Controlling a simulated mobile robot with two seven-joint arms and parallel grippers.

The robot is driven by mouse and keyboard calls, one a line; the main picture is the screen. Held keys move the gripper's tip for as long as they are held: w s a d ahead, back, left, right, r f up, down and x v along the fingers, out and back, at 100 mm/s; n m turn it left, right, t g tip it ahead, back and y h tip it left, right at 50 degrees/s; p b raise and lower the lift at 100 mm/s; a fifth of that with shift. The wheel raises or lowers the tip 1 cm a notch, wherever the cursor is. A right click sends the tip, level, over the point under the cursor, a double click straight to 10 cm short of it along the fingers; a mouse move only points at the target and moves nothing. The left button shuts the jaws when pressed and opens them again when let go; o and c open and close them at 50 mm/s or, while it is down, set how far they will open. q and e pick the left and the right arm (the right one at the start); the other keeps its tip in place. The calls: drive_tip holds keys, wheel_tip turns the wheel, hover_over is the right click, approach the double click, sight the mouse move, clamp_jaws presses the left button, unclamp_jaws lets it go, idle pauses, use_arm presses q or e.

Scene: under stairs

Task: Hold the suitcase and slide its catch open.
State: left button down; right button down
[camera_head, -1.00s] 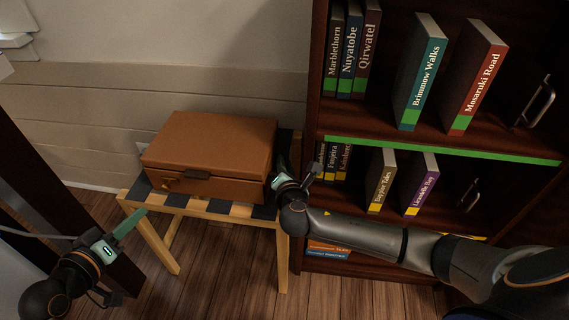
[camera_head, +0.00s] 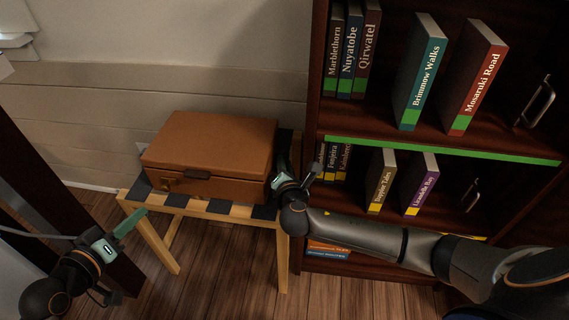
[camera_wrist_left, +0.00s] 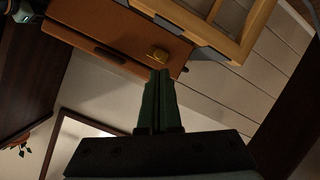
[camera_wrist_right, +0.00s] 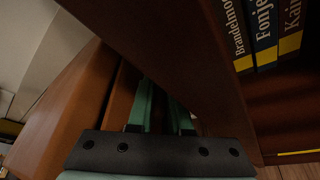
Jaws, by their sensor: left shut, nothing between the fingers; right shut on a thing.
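The brown suitcase (camera_head: 215,140) lies closed on a small wooden stand. Its brass catch (camera_head: 168,185) is on the front face, left of the dark handle (camera_head: 198,174). In the left wrist view the catch (camera_wrist_left: 157,54) shows just beyond my fingertips, on the suitcase front (camera_wrist_left: 115,35). My left gripper (camera_head: 137,219) is shut and empty, in front of and below the catch, apart from it. My right gripper (camera_head: 276,171) is shut on the suitcase's right side.
The stand (camera_head: 262,222) has a dark-and-wood striped top. A dark bookcase (camera_head: 315,110) with several books stands close on the right, beside my right gripper. A wall is behind the suitcase. The wooden floor (camera_head: 215,270) in front of the stand is clear.

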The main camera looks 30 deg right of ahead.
drive_tip(key=shift+d, duration=0.15)
use_arm(q)
drive_tip(key=w+d+g+y, duration=0.3)
drive_tip(key=w+g+y, duration=0.1)
drive_tip(key=w, duration=0.5)
wheel_tip(320, 180, up, 6)
drive_tip(key=w+d+g+y, duration=0.1)
drive_tip(key=g+y, duration=0.2)
drive_tip(key=y, duration=0.1)
drive_tip(key=shift+d+f, duration=0.15)
drive_tip(key=shift+f, duration=4.25)
